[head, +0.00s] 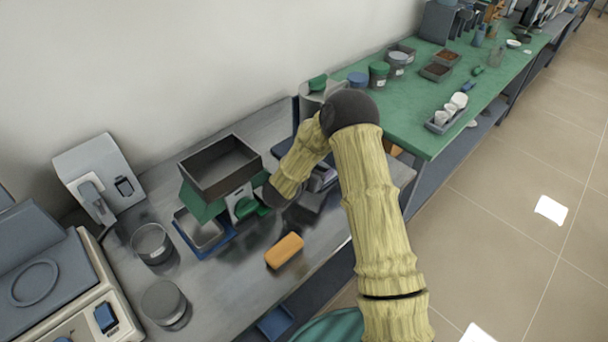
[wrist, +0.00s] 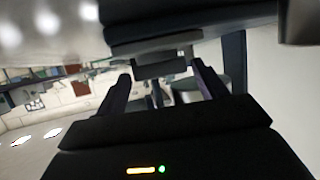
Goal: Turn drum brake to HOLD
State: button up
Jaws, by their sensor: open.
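My gripper (wrist: 160,71) shows in the wrist view with its two dark fingers spread apart and nothing clearly held between them. A dark grey block lies beyond the fingertips, and a large dark body fills the top of that view close by. In the head view my arm reaches down to the grey bench, and the gripper itself cannot be made out there. A green-sided machine (head: 201,207) with a dark open tray on top (head: 222,168) stands just left of my wrist. A green knob-like part (head: 246,208) shows on its front. I cannot tell which part is the drum brake, nor read any HOLD mark.
An orange block (head: 285,250) lies near the front edge of the grey bench (head: 240,275). Round metal tins (head: 164,303) and a balance-like device (head: 62,270) stand to the left. A green bench (head: 410,125) with several containers is at the right. The tiled floor is open.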

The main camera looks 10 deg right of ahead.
jog(key=b+v, duration=0.1)
jog(key=v, duration=1.6)
jog(key=shift+s+f, duration=0.1)
